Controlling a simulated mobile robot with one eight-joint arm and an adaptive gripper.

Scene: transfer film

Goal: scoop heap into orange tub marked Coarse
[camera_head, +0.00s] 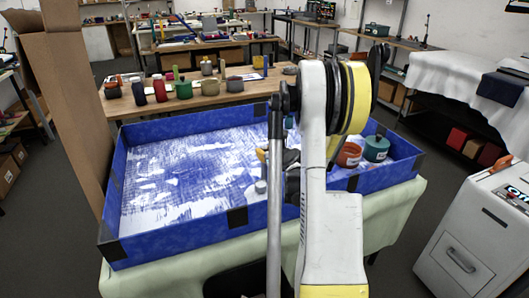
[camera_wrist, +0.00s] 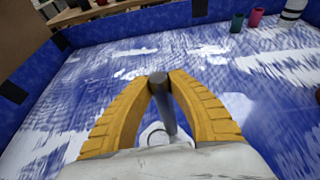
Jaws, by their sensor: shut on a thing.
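My gripper (camera_wrist: 160,82) shows in the wrist view with its two yellow fingers closed on a dark grey rod-like handle (camera_wrist: 163,100). A pale rounded part (camera_wrist: 154,133) shows below the handle, partly hidden by my wrist; I take this to be the scoop. In the head view my arm mostly hides my gripper (camera_head: 264,156), which is over the tray. A small grey piece (camera_head: 261,187) shows below it. White material is spread thin over the blue tray floor (camera_head: 190,165); no distinct heap shows. The orange tub (camera_head: 349,155) stands in the tray's right part, its marking unreadable.
A teal tub (camera_head: 376,149) stands close to the right of the orange one. The blue tray wall (camera_head: 185,238) surrounds the work area. Several jars stand on a wooden bench (camera_head: 217,97) behind. The tray's left part is free of objects.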

